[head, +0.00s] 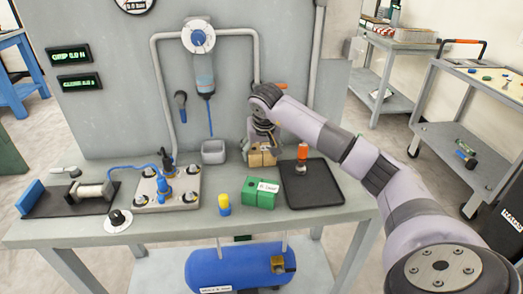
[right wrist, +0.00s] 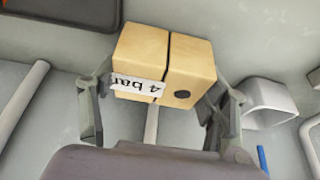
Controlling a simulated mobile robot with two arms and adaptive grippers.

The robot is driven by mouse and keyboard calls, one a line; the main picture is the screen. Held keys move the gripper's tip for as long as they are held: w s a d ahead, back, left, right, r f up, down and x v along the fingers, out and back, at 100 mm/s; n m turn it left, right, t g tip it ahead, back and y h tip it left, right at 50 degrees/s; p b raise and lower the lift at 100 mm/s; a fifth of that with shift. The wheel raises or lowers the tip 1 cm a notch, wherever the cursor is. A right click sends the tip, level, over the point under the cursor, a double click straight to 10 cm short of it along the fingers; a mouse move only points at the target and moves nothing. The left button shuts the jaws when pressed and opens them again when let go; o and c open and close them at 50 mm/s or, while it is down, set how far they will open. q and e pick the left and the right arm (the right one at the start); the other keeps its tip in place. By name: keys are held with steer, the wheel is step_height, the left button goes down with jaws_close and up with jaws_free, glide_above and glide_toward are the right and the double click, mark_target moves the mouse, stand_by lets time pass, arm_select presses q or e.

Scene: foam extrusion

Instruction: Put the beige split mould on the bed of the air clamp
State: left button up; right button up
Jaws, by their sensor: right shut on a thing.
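The beige split mould (head: 262,158) is at the back of the bench in the head view, between the grey cup and the black tray. My right gripper (head: 262,138) comes down on it from above and is shut on it. In the right wrist view the mould (right wrist: 190,65) sits between the fingers (right wrist: 160,105), with a seam, a dark round hole and a "4 bar" label. I cannot tell whether it touches the bench. What looks like the air clamp, a black bed (head: 45,203) with a blue end block and a pale cylinder, is at the far left. My left gripper is not in view.
A green mould block (head: 259,194) and a yellow-and-blue piece (head: 224,204) stand at the front. The grey cup (head: 214,151) sits under a blue nozzle. A plate with blue hose (head: 153,205) lies between mould and clamp. The black tray (head: 312,190) bears an orange-topped item.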

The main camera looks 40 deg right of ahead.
steer(key=o, duration=1.4)
steer(key=shift+f, duration=0.1)
